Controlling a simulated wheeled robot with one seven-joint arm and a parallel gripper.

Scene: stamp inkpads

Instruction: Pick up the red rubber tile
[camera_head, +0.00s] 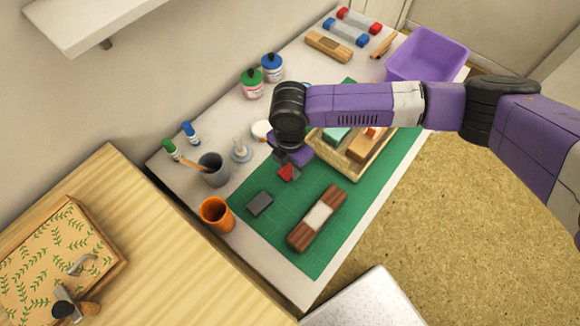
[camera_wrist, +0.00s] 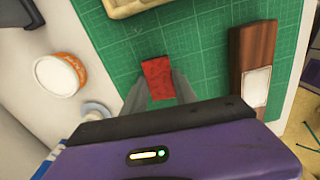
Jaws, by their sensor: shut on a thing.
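The red rubber tile (camera_head: 286,173) shows in the head view just below the end of my purple arm, above the green cutting mat (camera_head: 268,232). In the wrist view the red tile (camera_wrist: 157,78) sits between the two grey fingers of my gripper (camera_wrist: 160,88). My gripper is shut on the tile. From these views I cannot tell whether the tile still touches the mat. A dark grey tile (camera_head: 260,204) lies flat on the mat, to the lower left of the red one.
A brown wooden block with a white label (camera_head: 317,216) lies on the mat. A wooden tray (camera_head: 337,166) stands behind my gripper. An orange cup (camera_head: 216,214), a grey cup (camera_head: 213,169) and bottles line the left side. A purple bin (camera_head: 428,57) stands at the far right.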

